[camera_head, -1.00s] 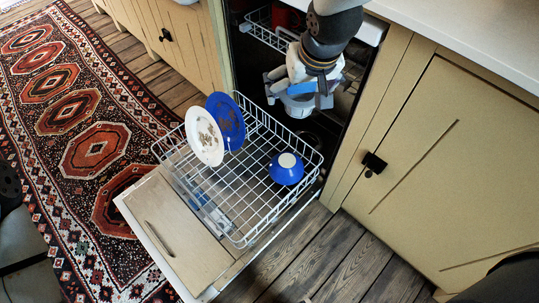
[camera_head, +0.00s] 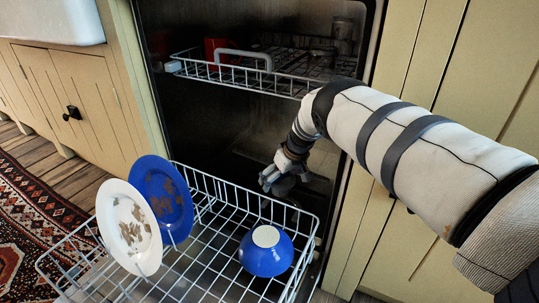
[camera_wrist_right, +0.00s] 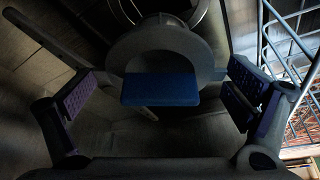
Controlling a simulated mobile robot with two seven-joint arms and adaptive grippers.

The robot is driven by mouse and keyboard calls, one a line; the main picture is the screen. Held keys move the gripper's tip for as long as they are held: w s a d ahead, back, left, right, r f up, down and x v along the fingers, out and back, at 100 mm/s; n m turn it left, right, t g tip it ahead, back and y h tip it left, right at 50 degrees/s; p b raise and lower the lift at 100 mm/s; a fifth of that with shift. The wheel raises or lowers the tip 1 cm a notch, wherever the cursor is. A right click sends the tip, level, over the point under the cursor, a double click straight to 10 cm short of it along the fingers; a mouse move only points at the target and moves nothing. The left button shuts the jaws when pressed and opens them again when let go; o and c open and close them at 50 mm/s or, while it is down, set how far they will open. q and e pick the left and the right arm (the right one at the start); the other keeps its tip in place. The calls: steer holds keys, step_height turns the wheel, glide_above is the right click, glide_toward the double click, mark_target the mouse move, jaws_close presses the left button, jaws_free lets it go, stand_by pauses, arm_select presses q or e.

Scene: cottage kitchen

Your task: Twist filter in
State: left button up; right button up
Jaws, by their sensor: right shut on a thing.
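My right gripper (camera_head: 275,178) reaches into the open dishwasher, low in the cavity behind the lower rack. In the right wrist view its two fingers stand on either side of a dark grey round filter (camera_wrist_right: 165,48), and the gripper is shut on it. A metal ring-like edge shows above the filter at the top of that view. The filter's lower end and its seat are dark, so I cannot tell how deep or how turned it sits. In the head view the filter is hard to make out. My left gripper is not in view.
The pulled-out lower rack (camera_head: 205,268) holds a white plate (camera_head: 128,222), a blue plate (camera_head: 162,190) and a blue bowl (camera_head: 266,255). The upper rack (camera_head: 240,83) hangs above my right wrist, with a red mug (camera_head: 216,50). Cabinet doors flank the opening.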

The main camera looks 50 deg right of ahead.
step_height(320, 180, down, 10)
steer(key=b, duration=0.5)
steer(key=shift+d+r, duration=0.1)
steer(key=shift+f, duration=0.55)
steer(key=o, duration=0.9)
